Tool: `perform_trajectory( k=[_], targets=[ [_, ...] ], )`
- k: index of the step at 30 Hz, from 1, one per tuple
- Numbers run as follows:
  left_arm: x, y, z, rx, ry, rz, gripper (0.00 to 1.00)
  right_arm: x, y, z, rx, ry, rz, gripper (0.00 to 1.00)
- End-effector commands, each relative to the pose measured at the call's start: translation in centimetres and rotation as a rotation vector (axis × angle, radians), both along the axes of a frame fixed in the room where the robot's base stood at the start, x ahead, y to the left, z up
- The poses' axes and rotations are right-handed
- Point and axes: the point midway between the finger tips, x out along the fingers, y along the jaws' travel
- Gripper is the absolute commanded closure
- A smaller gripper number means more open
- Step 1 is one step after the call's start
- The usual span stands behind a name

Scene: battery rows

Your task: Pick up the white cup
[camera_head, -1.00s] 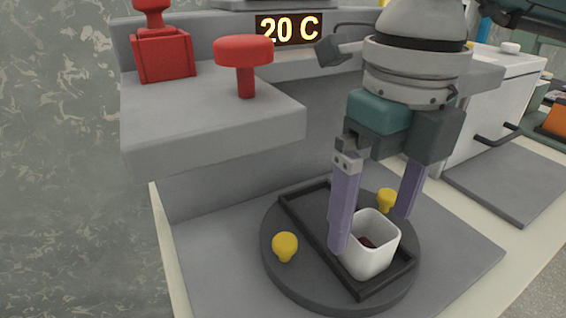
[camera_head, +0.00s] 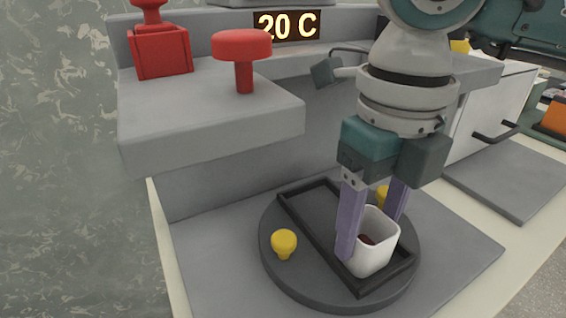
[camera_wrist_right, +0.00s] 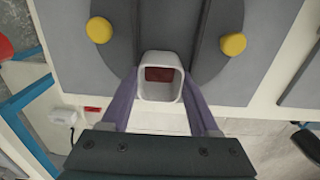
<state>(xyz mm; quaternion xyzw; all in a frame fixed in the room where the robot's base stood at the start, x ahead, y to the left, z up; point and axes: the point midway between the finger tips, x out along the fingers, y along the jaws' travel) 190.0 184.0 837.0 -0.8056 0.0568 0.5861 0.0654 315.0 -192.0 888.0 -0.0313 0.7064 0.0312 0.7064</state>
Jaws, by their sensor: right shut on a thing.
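The white cup (camera_head: 378,243) stands upright at the near right end of the black rectangular tray on the round dark plate. Something dark red shows inside it. My right gripper (camera_head: 366,228) comes down from above with its purple fingers on two sides of the cup, shut on it. In the right wrist view the cup (camera_wrist_right: 160,80) sits between the two fingers (camera_wrist_right: 160,108). The cup appears to be still down in the tray. My left gripper is not in view.
The tray (camera_head: 310,232) has a raised rim, and its far part is empty. Yellow knobs (camera_head: 284,243) stand on the round plate (camera_head: 285,280). A grey ledge with a red mushroom button (camera_head: 242,46) and a red block (camera_head: 162,52) rises behind. A white box (camera_head: 490,110) stands at right.

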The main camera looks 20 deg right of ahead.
Motion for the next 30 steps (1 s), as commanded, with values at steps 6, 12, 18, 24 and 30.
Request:
perform_trajectory(
  k=[6,12,18,24,30],
  targets=[
    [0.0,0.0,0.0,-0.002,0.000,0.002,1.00,0.0,0.0,0.0,0.000,0.000,0.000,0.91],
    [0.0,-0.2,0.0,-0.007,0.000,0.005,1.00,0.0,0.0,0.0,0.000,0.000,0.000,0.92],
    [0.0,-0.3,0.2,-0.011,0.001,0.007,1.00,0.1,0.0,1.0,0.002,-0.003,0.000,0.92],
    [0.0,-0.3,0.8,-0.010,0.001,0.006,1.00,0.2,0.0,4.5,0.002,-0.006,0.001,0.92],
    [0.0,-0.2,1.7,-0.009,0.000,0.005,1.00,0.2,0.0,10.6,0.001,-0.009,0.001,0.92]
  ],
)
